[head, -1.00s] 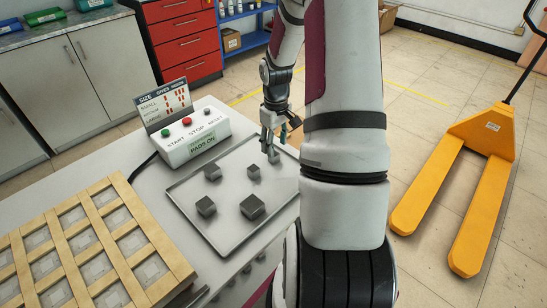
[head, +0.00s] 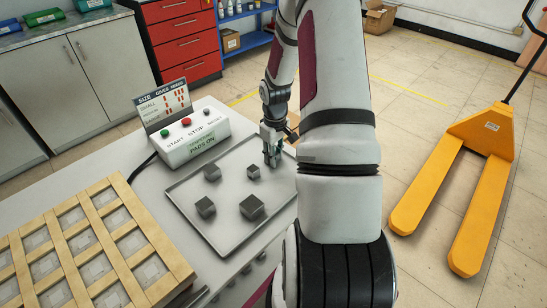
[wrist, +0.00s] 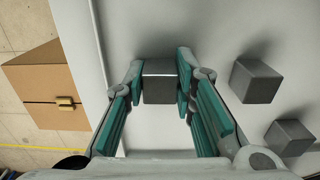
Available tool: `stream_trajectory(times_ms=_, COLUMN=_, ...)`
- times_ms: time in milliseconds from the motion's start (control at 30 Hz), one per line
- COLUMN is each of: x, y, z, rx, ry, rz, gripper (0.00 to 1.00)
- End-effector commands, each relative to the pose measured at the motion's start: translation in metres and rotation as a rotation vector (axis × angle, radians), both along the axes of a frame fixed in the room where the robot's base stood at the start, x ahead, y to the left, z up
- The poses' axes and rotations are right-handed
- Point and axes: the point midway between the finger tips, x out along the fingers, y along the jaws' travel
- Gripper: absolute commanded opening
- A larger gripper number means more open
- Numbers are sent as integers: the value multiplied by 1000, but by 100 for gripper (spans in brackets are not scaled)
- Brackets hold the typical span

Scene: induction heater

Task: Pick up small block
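My gripper (head: 271,162) is down at the upper right part of the grey metal tray (head: 190,213). In the wrist view its two green-padded fingers (wrist: 160,83) are closed against both sides of a small grey block (wrist: 159,84). The block appears to be at tray level; I cannot tell whether it is lifted. In the head view the fingers mostly hide this block. Other dark grey blocks sit on the tray: two smaller-looking ones (head: 212,172) (head: 254,172) and two larger-looking ones (head: 205,207) (head: 252,207).
A control box (head: 194,137) with buttons and a size display (head: 163,107) stands behind the tray. A wooden grid rack (head: 90,245) is at the left. A yellow pallet jack (head: 470,160) stands on the floor at right. A cardboard box (wrist: 50,85) shows in the wrist view.

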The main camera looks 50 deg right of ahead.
Motion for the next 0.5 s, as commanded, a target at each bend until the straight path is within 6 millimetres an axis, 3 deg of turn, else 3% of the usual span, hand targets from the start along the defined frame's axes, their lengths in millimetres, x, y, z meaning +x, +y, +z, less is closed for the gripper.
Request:
stream_trajectory(times_ms=333, x=0, y=0, z=2, rx=-1, ry=-1, rz=0, gripper=0)
stream_trajectory(times_ms=500, x=1, y=-1, z=21, rx=-3, ry=-3, rz=-1, gripper=0)
